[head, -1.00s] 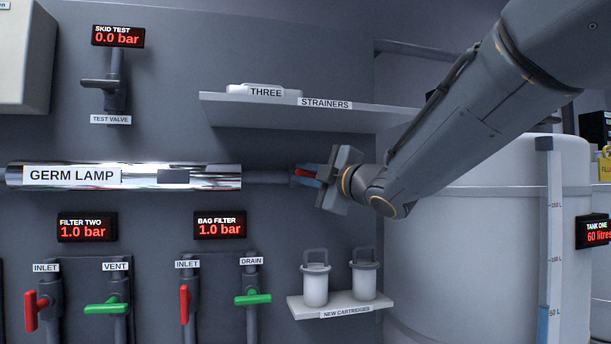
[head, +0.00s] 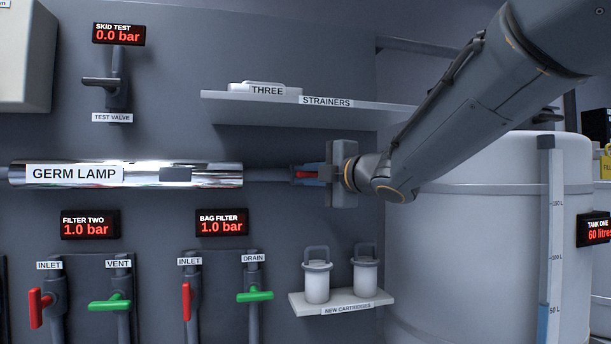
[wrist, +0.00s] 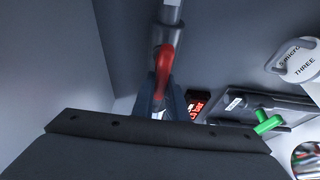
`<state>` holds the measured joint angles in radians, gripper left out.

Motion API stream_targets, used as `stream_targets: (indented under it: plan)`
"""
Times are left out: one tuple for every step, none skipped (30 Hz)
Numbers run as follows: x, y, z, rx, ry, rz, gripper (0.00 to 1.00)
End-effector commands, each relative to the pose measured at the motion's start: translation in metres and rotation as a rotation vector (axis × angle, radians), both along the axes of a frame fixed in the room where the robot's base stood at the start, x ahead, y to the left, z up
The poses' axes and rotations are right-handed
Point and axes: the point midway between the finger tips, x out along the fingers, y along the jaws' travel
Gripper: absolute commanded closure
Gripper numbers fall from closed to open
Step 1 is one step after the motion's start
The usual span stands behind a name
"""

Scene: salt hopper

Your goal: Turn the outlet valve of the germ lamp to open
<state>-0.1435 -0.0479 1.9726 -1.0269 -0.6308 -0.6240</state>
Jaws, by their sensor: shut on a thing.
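The germ lamp (head: 215,175) is a shiny horizontal tube at the left of the head view, with a grey pipe (head: 268,175) running right from its end. The outlet valve's red handle (head: 308,174) sits at the end of that pipe. It also shows in the wrist view (wrist: 165,62), curving down from the pipe into my jaws. My gripper (head: 312,175) is shut on the red handle, reaching it from the right. The jaws hide much of the handle and the valve body.
Above is a shelf (head: 235,105) with strainers (head: 265,88). Below right is a small shelf (head: 300,305) with new cartridges (head: 317,280). Filter valves with red handles (head: 186,300) and green handles (head: 255,296) stand lower left. A large tank (head: 480,250) stands at the right.

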Motion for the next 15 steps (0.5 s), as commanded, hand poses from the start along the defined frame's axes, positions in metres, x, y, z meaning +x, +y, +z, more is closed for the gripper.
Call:
stream_targets:
  plan:
    - [0.0001, -0.0002, -0.0002, 0.0, 0.0, 0.0, 1.0]
    - [0.0001, -0.0002, -0.0002, 0.001, 0.001, 0.0, 1.0]
    - [0.0001, -0.0002, -0.0003, 0.001, 0.001, 0.0, 0.82]
    - [0.0001, -0.0002, -0.0002, 0.001, 0.001, 0.0, 0.77]
    - [0.0001, -0.0002, -0.0002, 0.001, 0.001, 0.0, 0.72]
    - [0.0001, -0.0001, -0.0002, 0.001, 0.001, 0.0, 0.69]
    - [0.0001, -0.0001, -0.0002, 0.001, 0.001, 0.0, 0.69]
    - [0.0001, -0.0001, -0.0002, 0.001, 0.001, 0.0, 0.69]
    - [0.0001, -0.0001, -0.0002, 0.001, 0.001, 0.0, 0.69]
    - [0.0001, -0.0001, -0.0002, 0.001, 0.001, 0.0, 0.69]
    - [0.0001, -0.0001, -0.0002, 0.001, 0.001, 0.0, 0.69]
    - [0.0, 0.0, -0.0001, 0.001, 0.001, 0.0, 0.69]
    - [0.0, 0.0, -0.0001, 0.001, 0.001, 0.0, 0.69]
    - [-0.0002, -0.0003, -0.0001, 0.001, 0.001, 0.0, 0.69]
    - [-0.0011, -0.001, 0.0, 0.001, 0.0, 0.0, 0.69]
